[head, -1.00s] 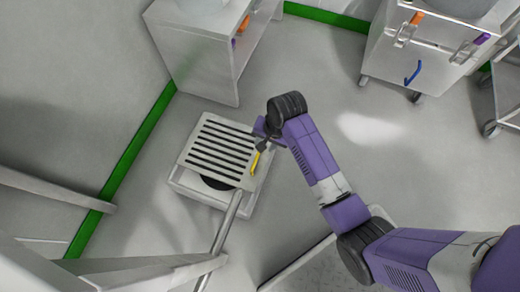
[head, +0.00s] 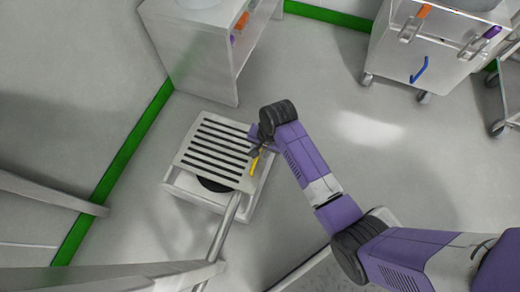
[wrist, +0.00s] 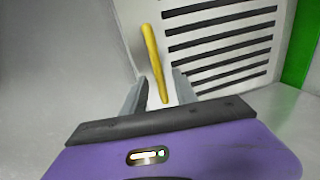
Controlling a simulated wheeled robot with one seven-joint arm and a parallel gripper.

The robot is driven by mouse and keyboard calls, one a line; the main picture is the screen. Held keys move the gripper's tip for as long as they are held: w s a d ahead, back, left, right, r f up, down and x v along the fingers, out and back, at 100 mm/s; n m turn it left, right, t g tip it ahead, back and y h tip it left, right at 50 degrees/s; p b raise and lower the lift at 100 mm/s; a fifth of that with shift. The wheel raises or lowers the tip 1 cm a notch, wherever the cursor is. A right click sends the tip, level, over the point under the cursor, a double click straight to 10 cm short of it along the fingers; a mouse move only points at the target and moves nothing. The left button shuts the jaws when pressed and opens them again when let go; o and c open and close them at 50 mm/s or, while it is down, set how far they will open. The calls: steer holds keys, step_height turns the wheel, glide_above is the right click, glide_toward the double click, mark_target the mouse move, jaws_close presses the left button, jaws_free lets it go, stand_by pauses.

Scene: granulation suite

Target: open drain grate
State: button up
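The drain grate (head: 218,150) is a pale slotted plate with dark slots. It sits askew over its square floor frame (head: 190,197), and part of a dark round opening (head: 213,185) shows at its near edge. A yellow handle (head: 254,166) is at the grate's right side. In the wrist view the yellow handle (wrist: 153,55) stands out beside the slots, and its lower end lies between my fingers. My gripper (wrist: 161,80) is open around the handle, with gaps on both sides. In the head view my gripper (head: 258,148) is partly hidden by my wrist.
A grey metal cabinet (head: 200,55) stands behind the grate. A wheeled cart (head: 415,60) with coloured handles is at the top right. A metal rail (head: 222,235) crosses the near side of the drain. The floor right of my arm is clear.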

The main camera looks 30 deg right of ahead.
jaws_close()
stand_by(1.3)
